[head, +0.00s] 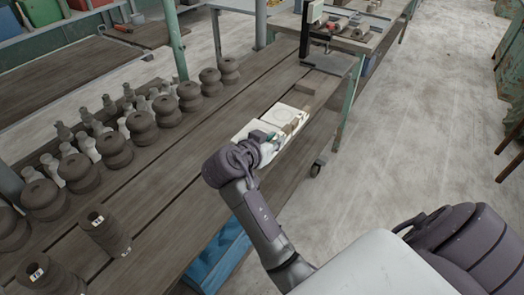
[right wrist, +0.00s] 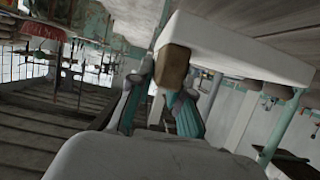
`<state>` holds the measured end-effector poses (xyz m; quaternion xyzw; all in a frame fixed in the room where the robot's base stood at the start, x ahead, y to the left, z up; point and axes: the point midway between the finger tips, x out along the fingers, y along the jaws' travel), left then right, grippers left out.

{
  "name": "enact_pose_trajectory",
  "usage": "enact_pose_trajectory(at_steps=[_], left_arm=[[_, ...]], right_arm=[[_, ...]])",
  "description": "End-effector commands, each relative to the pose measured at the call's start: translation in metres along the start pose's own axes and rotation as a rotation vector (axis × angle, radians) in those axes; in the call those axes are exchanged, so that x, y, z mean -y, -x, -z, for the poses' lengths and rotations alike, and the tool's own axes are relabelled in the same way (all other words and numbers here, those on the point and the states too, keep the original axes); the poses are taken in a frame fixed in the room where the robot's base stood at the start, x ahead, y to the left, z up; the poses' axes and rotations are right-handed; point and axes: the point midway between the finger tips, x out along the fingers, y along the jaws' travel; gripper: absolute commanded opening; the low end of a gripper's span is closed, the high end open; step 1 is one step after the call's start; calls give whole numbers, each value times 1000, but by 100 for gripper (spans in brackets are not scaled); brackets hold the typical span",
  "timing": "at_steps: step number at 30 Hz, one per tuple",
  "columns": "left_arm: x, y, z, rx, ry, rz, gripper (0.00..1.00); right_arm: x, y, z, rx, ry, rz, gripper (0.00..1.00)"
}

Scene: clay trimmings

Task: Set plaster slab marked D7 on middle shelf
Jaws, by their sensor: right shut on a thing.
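My right gripper (head: 272,139) is over the front edge of the wooden table. Pale plaster slabs (head: 288,113) lie beside it, with brown blocks at their edge. In the right wrist view the fingers (right wrist: 168,88) are closed on a brown block (right wrist: 173,66) that meets a white slab (right wrist: 235,47). The slab extends to the right above the fingers. No D7 mark is legible. I cannot make out the middle shelf. My left gripper is not in view.
The long wooden table (head: 165,190) carries rows of dark stacked clay pieces (head: 114,152) and small pale figures at the left. A dark stand (head: 330,62) is at its far end. A blue crate (head: 218,262) sits below. Open concrete floor (head: 420,130) lies to the right.

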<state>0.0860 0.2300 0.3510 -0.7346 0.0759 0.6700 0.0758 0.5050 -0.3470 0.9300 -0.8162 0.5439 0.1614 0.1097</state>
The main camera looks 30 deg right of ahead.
Motion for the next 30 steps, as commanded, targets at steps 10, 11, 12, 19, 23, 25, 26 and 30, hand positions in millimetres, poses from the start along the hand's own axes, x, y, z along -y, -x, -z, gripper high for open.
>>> enact_pose_trajectory(at_steps=[10,11,12,19,23,25,26,30], left_arm=[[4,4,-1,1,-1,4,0],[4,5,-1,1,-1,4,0],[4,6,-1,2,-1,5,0],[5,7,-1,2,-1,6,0],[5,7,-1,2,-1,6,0],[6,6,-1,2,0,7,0],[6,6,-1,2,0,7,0],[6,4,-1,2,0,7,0]], right_arm=[[25,1,-28,-3,2,0,0],[24,-1,-32,-3,3,-1,0],[24,-3,-38,-3,4,-1,0],[24,-11,-56,-3,-2,2,0],[24,-11,-56,-3,-2,2,0],[24,-11,-56,-3,-2,2,0],[24,-11,-56,-2,-2,2,0],[24,-12,-59,0,0,1,28]])
